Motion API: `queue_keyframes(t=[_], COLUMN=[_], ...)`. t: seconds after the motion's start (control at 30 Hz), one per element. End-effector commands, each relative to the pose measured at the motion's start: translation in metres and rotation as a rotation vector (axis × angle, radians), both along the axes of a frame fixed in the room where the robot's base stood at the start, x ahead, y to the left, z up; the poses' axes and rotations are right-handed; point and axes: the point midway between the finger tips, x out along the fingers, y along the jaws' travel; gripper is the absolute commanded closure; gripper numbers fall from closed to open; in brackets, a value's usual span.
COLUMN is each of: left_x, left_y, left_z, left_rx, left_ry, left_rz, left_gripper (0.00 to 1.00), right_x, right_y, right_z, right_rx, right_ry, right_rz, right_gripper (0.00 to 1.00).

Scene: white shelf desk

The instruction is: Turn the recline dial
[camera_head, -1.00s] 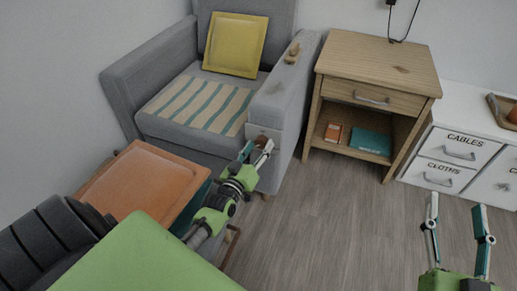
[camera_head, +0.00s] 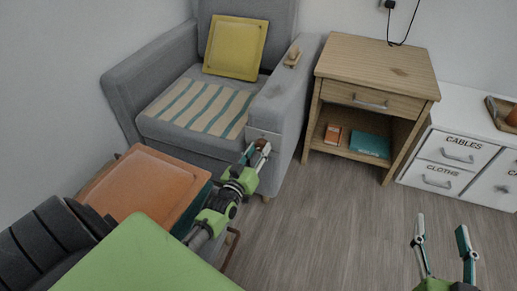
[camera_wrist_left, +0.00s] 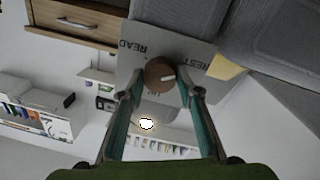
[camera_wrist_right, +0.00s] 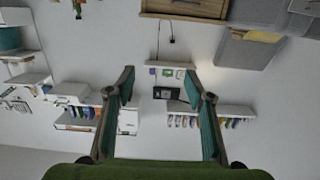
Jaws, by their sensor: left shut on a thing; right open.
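The recline dial (camera_wrist_left: 160,76) is a round brown knob with a pale pointer line, on a light plate (camera_wrist_left: 196,52) marked READ and REST. The plate sits on the front of the grey armchair's arm (camera_head: 275,108). My left gripper (camera_head: 257,150) is at the dial, with its fingers on both sides of it, shut on it in the left wrist view (camera_wrist_left: 160,88). In that view the pointer slants to the right and slightly up; the lettering below the dial is partly hidden. My right gripper (camera_head: 440,240) is open and empty over the floor at the lower right.
A wooden nightstand (camera_head: 375,60) stands right of the armchair, with a small orange box and a teal book on its shelf. A white cabinet (camera_head: 455,140) with labelled drawers is further right. An orange-topped stool (camera_head: 150,185) is at lower left. The middle floor is clear.

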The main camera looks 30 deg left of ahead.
Motion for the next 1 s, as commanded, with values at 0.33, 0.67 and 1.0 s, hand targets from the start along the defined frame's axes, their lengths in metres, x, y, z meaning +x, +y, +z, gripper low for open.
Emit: queue_keyframes(t=[0.33, 0.67, 1.0], left_x=[0.000, 0.000, -0.020], left_y=[0.000, 0.000, -0.003], left_z=[0.000, 0.000, -0.002], left_rx=[0.028, 0.026, 0.025], left_ry=[0.006, 0.006, 0.008], left_rz=[-0.001, -0.001, -0.001], left_gripper=[0.90, 0.51, 0.51], right_x=[-0.002, -0.002, -0.002], right_y=[-0.002, -0.002, -0.002], right_z=[-0.012, -0.012, -0.011], right_rx=[-0.014, -0.014, -0.013], right_ry=[0.054, 0.053, 0.051], right_rz=[-0.004, -0.004, -0.003], right_gripper=[0.51, 0.51, 0.51])
